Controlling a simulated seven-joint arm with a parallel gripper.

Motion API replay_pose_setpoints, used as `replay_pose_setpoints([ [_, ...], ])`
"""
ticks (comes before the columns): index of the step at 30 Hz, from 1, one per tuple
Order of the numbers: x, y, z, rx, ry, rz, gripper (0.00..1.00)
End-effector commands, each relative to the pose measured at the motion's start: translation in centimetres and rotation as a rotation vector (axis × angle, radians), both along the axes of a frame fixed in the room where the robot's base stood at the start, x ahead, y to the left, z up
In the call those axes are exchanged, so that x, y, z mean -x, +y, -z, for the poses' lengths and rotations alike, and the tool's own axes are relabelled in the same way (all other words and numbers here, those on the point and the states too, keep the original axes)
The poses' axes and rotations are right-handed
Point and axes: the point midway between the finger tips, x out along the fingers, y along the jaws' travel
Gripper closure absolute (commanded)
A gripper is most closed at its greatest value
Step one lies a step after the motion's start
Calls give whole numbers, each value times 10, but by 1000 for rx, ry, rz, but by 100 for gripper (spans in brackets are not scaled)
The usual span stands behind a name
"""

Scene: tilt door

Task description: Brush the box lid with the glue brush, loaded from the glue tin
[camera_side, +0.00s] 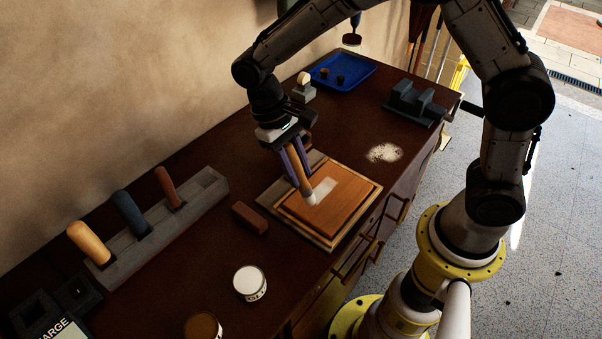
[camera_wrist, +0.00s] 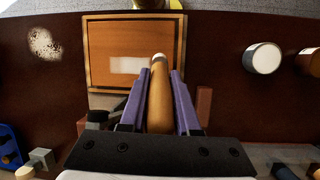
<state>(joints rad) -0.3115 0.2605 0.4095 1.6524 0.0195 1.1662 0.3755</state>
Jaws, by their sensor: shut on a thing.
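My gripper (camera_side: 296,165) is shut on the wooden handle of the glue brush (camera_side: 302,180), which slants down to the box lid. The brush handle also shows between the purple fingers in the wrist view (camera_wrist: 158,95). The box lid (camera_side: 347,198) is an orange-brown wooden panel in a paler frame; it also shows in the wrist view (camera_wrist: 105,40). The pale brush tip is at the lid beside a whitish glue patch (camera_side: 323,187). The patch covers part of the lid; the rest is bare. A tin with a white top (camera_side: 250,282) stands at the front, and a tin with a brown top (camera_side: 203,327) stands nearer.
A grey rack (camera_side: 207,189) holds several handled tools. A red-brown block (camera_side: 250,218) lies left of the lid. A white powder patch (camera_side: 384,152), a dark vise-like fixture (camera_side: 415,103) and a blue tray (camera_side: 342,72) are farther back.

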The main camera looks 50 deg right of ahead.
Motion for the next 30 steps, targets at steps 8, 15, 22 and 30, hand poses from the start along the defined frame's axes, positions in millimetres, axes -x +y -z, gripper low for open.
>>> replay_pose_setpoints([
  [8, 0, 0, -26, 0, -1, 0, 100],
  [15, 0, 0, -46, 1, 0, 0, 100],
  [22, 0, -1, -55, 1, 2, 0, 100],
  [30, 0, -1, -55, 2, 2, 0, 100],
])
